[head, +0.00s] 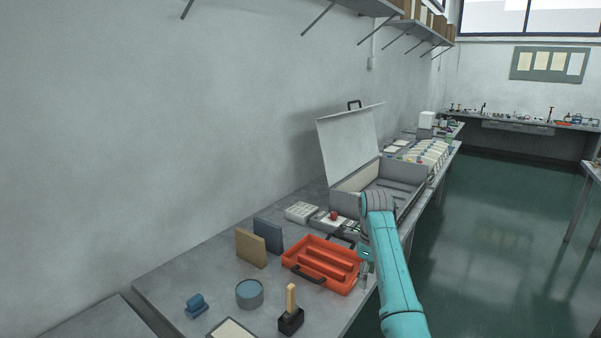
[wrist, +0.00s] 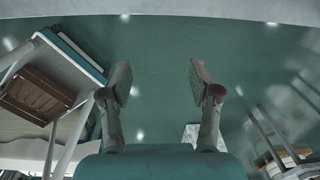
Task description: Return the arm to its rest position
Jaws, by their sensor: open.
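My turquoise arm (head: 391,268) rises from the bottom of the head view and bends at a grey joint, in front of the bench. In the wrist view my gripper (wrist: 160,82) has its two fingers spread wide apart. Nothing is between the fingers; only the green floor (wrist: 160,50) shows behind them. In the head view the fingers cannot be made out clearly beside the arm.
The bench by the wall holds an orange-red tray (head: 302,266), a round blue-grey tin (head: 250,294), a wooden-handled tool (head: 291,301), two upright boards and an open grey case (head: 350,148). My arm overlaps the bench's right edge. Green floor (head: 490,240) lies open to the right.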

